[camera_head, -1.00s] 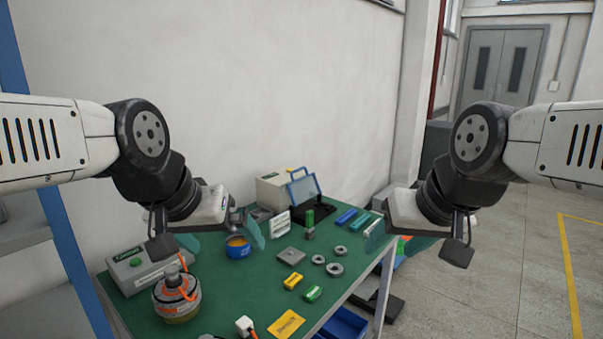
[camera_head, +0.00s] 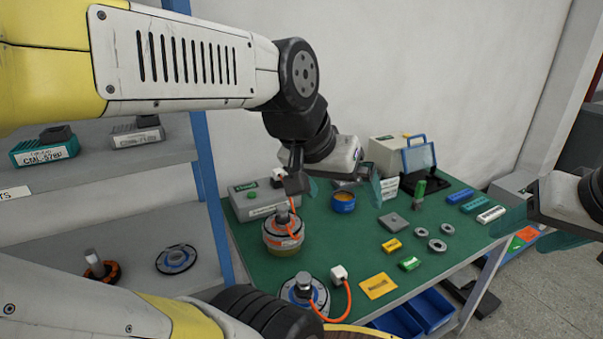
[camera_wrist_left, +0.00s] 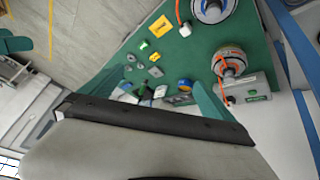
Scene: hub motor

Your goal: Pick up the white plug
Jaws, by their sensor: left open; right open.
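The white plug (camera_head: 338,272) lies on the green table top beside a hub motor (camera_head: 304,291), with an orange cable running from it. In the left wrist view the plug (camera_wrist_left: 185,30) is near the top, with the motor (camera_wrist_left: 212,8) to its right. My left gripper (camera_head: 343,190) is open and empty, above the back of the table and away from the plug. Its teal fingers spread apart in the left wrist view (camera_wrist_left: 157,95). My right gripper (camera_head: 550,232) is open and empty at the right edge of the head view, partly cut off, far from the plug.
A second motor (camera_head: 283,234) with an orange cable stands by a grey box (camera_head: 258,199). A yellow card (camera_head: 379,286) lies right of the plug. Shelves (camera_head: 110,205) stand at left.

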